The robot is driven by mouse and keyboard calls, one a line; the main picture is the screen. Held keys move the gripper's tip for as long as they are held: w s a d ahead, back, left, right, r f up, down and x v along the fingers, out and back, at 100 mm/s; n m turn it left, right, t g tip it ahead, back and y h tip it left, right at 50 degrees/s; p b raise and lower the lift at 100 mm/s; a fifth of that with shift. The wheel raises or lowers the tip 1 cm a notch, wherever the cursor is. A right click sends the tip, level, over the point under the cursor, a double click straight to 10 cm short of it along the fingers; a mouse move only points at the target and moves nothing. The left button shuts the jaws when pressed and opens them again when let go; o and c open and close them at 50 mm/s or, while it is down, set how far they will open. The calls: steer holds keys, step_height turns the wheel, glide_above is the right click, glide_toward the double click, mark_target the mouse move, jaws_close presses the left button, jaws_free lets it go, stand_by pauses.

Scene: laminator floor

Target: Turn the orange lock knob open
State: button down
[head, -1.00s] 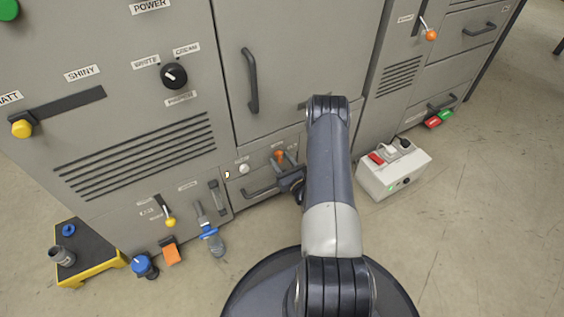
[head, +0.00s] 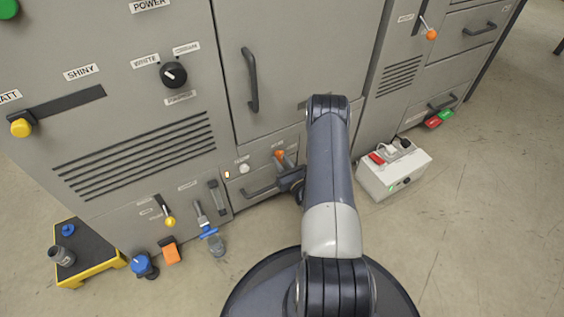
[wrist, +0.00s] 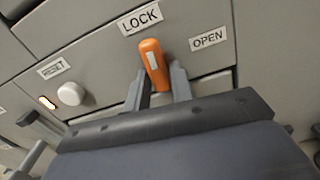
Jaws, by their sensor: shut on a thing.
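The orange lock knob (wrist: 152,62) is on the grey panel, below the LOCK label (wrist: 141,19) and left of the OPEN label (wrist: 208,39). Its upper end points towards LOCK, and a pale stripe marks its face. My gripper (wrist: 161,82) is shut on the knob, with one finger on each side of it. In the head view the knob (head: 279,154) shows small and orange beside my gripper (head: 285,164), and my arm hides the panel to its right.
A white reset button (wrist: 70,93) and a small lit lamp (wrist: 47,103) sit left of the knob. A drawer handle (head: 260,193) is just below. A white power box (head: 392,174) stands on the floor to the right.

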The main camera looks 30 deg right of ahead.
steer(key=m+b, duration=0.1)
steer(key=m, duration=0.3)
steer(key=shift+a, duration=0.2)
steer(key=shift+a+r+m+b, duration=0.1)
steer(key=shift+r+m+b, duration=0.1)
steer(key=shift+m, duration=1.95)
steer(key=shift+a+r+m+b, duration=0.15)
steer(key=shift+r+m, duration=0.05)
steer(key=shift+m, duration=2)
steer(key=shift+a+r+m+b, duration=0.1)
steer(key=shift+r+m+b, duration=0.1)
steer(key=shift+m, duration=1.95)
steer(key=c, duration=1.2)
jaws_free()
steer(key=shift+c, duration=0.2)
steer(key=shift+s, duration=0.1)
steer(key=s+p, duration=0.3)
steer(key=s, duration=0.7)
steer(key=shift+s+d, duration=0.2)
steer(key=shift+s, duration=0.15)
